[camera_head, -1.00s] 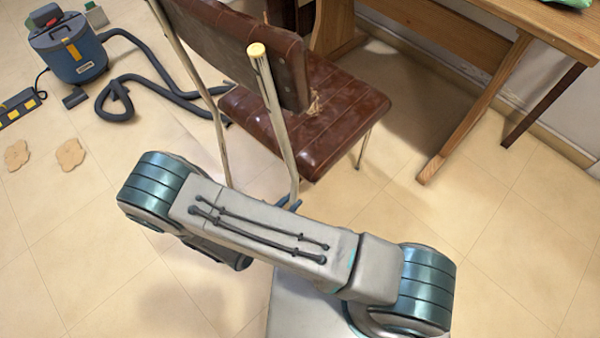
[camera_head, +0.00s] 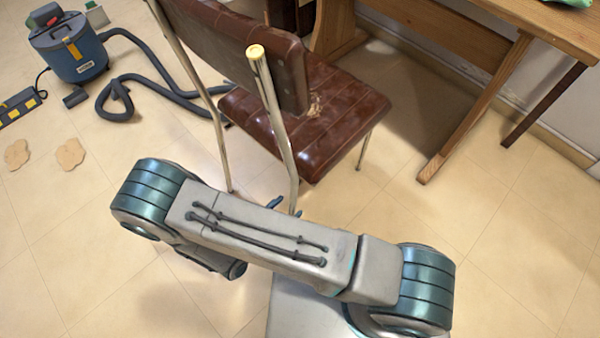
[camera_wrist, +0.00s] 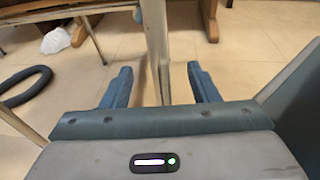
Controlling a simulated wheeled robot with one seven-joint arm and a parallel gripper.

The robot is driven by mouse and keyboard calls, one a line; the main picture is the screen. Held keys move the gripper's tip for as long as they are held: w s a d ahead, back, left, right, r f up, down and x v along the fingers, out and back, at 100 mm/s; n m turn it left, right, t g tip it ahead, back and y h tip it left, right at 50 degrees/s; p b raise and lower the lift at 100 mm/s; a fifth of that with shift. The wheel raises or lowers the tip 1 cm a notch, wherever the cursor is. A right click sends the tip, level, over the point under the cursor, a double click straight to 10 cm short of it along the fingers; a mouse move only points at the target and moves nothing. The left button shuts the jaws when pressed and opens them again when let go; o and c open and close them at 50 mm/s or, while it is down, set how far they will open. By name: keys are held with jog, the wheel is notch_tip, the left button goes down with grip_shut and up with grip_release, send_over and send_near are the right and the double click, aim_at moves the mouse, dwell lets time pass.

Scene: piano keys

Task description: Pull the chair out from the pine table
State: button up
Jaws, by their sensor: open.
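The chair (camera_head: 325,105) has a brown padded seat and back on pale metal legs. It stands partly turned beside the pine table (camera_head: 480,110), its back toward me. My gripper (camera_wrist: 159,69) is open, its two blue fingers on either side of a pale chair leg (camera_wrist: 156,35) in the wrist view. Gaps show between the leg and both fingers; how deep the leg sits between them is unclear. In the head view, only a little blue of my gripper (camera_head: 276,203) shows low by the near leg (camera_head: 277,125); my arm hides the rest.
A blue vacuum cleaner (camera_head: 72,50) with a dark hose (camera_head: 160,88) lies to the left of the chair. A yellow-marked power strip (camera_head: 18,105) and two tan flat pieces (camera_head: 70,153) lie on the floor. The tiled floor at right is clear.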

jog(key=s+a, duration=0.4)
jog(key=s, duration=0.2)
jog(key=shift+s+a+b, duration=0.25)
jog(key=shift+s+b, duration=0.05)
jog(key=shift+b, duration=0.15)
dwell(0.4)
